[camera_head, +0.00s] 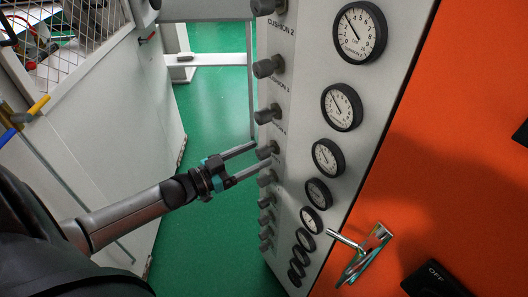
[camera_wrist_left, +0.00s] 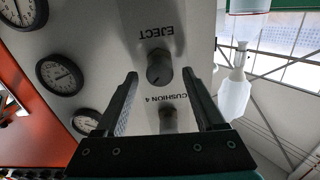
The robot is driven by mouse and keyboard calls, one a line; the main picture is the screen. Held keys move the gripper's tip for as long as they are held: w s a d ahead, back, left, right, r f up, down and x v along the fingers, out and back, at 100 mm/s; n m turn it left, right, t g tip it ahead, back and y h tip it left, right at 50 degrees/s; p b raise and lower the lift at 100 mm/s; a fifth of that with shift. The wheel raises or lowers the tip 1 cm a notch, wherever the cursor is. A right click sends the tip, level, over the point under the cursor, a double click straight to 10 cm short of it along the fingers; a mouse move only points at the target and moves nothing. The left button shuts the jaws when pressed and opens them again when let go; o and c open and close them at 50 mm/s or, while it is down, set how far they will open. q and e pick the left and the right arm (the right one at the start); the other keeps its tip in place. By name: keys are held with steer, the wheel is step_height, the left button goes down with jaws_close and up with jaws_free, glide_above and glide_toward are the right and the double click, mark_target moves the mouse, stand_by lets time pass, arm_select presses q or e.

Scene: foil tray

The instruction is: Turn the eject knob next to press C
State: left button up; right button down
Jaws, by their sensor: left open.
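The eject knob (camera_wrist_left: 160,67) is a dark round knob on the grey panel, and the upside-down word EJECT shows beside it in the left wrist view. In the head view, a grey knob (camera_head: 267,149) stands at the fingertips of my left gripper (camera_head: 262,156). My left gripper is open, one finger on each side of the knob, with gaps showing in the left wrist view (camera_wrist_left: 160,74). I cannot tell whether the tips reach past the knob's front face. No press C label is readable. My right gripper is not in view.
A second knob (camera_wrist_left: 168,118), by the label CUSHION 4, sits close by. Several dial gauges (camera_head: 328,157) run along the panel (camera_head: 310,75). An orange cabinet (camera_head: 455,130) with a metal handle (camera_head: 368,250) is at right. Green floor (camera_head: 212,110) lies left of the panel.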

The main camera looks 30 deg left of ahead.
mark_target(258, 154)
arm_select(q)
steer(key=shift+x, duration=1.65)
jaws_close()
